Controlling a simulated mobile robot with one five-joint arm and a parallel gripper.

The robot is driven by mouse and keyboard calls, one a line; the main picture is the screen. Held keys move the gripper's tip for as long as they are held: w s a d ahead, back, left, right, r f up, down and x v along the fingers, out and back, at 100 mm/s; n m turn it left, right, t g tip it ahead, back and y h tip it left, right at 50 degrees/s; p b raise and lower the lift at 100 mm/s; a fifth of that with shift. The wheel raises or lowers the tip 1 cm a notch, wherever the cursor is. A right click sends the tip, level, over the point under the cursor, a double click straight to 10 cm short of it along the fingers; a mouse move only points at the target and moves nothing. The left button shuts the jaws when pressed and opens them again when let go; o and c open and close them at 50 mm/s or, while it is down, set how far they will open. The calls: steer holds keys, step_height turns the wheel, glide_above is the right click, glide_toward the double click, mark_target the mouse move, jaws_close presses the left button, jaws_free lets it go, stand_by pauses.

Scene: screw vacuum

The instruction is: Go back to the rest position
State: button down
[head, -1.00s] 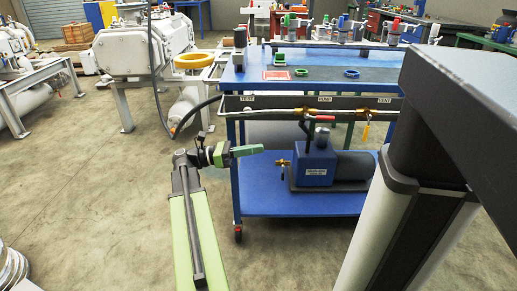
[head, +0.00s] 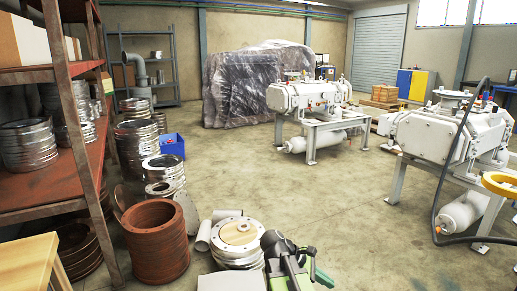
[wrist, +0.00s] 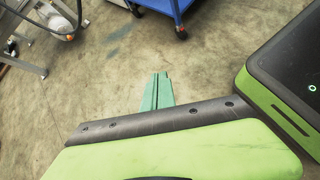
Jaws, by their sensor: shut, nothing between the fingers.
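My gripper (wrist: 160,77) shows in the wrist view as two green fingers lying side by side. They are shut with nothing between them and point over bare concrete floor. My own green and dark arm parts fill the lower part of that view and hide the base of the fingers. In the head view, part of my arm shows at the bottom edge, in front of a stack of round metal flanges (head: 238,232). The fingers are not clear there.
A rust-red shelf rack (head: 60,165) and a rusty ring stack (head: 157,240) stand at left. White pump machines (head: 300,97) (head: 450,135) stand on frames at back and right. A blue trolley (wrist: 168,8) is at the wrist view's top. The middle floor is clear.

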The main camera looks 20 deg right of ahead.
steer(key=w+a+f+m+t+y, duration=0.1)
steer(key=a+f+m+y, duration=0.2)
steer(key=a, duration=0.5)
steer(key=w+a+f+m+t+y, duration=0.1)
steer(key=a+m+y, duration=0.25)
steer(key=a, duration=0.45)
steer(key=w+a+f+m+t+y, duration=0.1)
steer(key=a+f+m+y, duration=0.25)
steer(key=a, duration=0.45)
step_height(320, 180, up, 39)
steer(key=m+h+p, duration=0.1)
steer(key=p, duration=3.7)
steer(key=shift+w+m+p, duration=0.25)
steer(key=shift+m+p, duration=0.1)
steer(key=shift+m, duration=0.05)
